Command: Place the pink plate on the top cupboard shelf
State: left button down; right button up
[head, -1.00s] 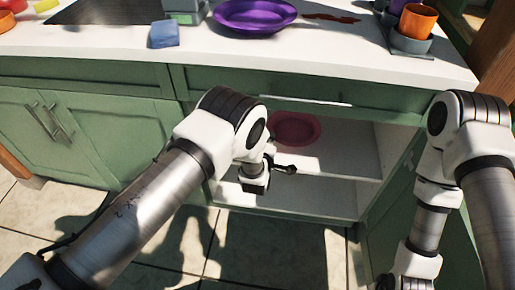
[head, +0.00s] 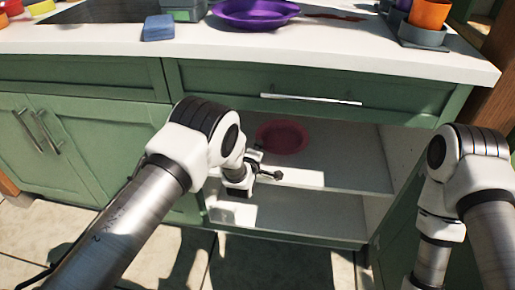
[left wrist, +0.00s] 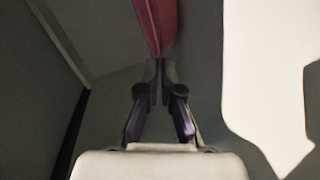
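The pink plate (head: 283,137) is inside the open cupboard, above the top shelf (head: 345,172), near its left part. My left gripper (head: 257,152) reaches into the cupboard from the front left, at the plate's near left edge. In the left wrist view the fingertips (left wrist: 160,78) are together on the rim of the plate (left wrist: 157,25), which shows edge-on. I cannot tell whether the plate touches the shelf. My right arm stands at the right; its gripper is out of the picture.
The lower compartment (head: 290,217) looks empty. An open green door (head: 405,205) stands at the right. A drawer with a long handle (head: 310,100) is above the opening. The countertop (head: 230,52) holds a purple plate (head: 255,12), a blue sponge (head: 158,27) and an orange cup (head: 429,14).

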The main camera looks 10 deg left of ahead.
pick_arm(q)
jog(key=c, duration=1.3)
grip_release()
jog(key=shift+f, duration=0.15)
jog(key=shift+r, duration=0.3)
jog(key=d+p+v, duration=0.1)
jog(key=p+v, duration=0.3)
jog(key=v, duration=0.8)
jog(key=s+a+f+m+g+y, duration=0.1)
jog(key=s+a+f+m+g, duration=0.35)
jog(key=s+a+f, duration=0.35)
jog(key=s+a+f+m+g, duration=0.1)
jog(key=s+a+m+g, duration=0.1)
jog(key=s, duration=0.7)
jog(key=s+a+f+m+g, duration=0.2)
jog(key=s+m+g, duration=0.2)
jog(key=s, duration=0.6)
jog(key=s+a+f+m+g, duration=0.1)
jog(key=s+g, duration=0.4)
jog(key=s, duration=0.5)
jog(key=shift+s+a+f+m, duration=0.15)
jog(key=shift+a+m, duration=0.1)
jog(key=shift+m, duration=0.3)
jog(key=shift+s+a+f+m, duration=0.15)
jog(key=shift+a+m, duration=0.1)
jog(key=shift+m, duration=0.25)
jog(key=shift+w, duration=0.1)
